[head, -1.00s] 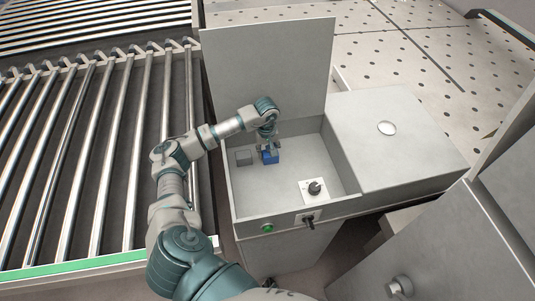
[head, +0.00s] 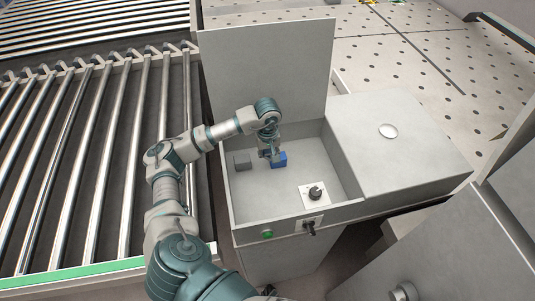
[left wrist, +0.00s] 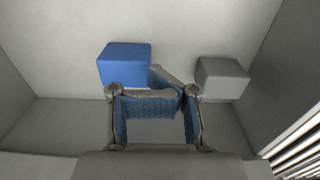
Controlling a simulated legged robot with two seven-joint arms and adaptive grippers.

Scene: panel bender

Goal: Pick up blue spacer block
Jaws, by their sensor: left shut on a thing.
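The blue spacer block (head: 279,160) sits on the floor of the open grey box, just right of my left gripper (head: 268,154). In the left wrist view the blue block (left wrist: 124,64) lies beyond the fingers, up and left. My left gripper (left wrist: 160,88) is shut, with its blue-padded fingers bent inward across each other. One fingertip meets the block's lower right edge. Most of the block shows outside the fingers, and how firmly it is held cannot be told. My right gripper is not in view.
A grey block (head: 243,162) lies left of the gripper, and also shows in the left wrist view (left wrist: 222,78). A black knob on a white plate (head: 315,193) stands at the box's front right. Box walls surround them. A raised lid (head: 266,70) stands behind.

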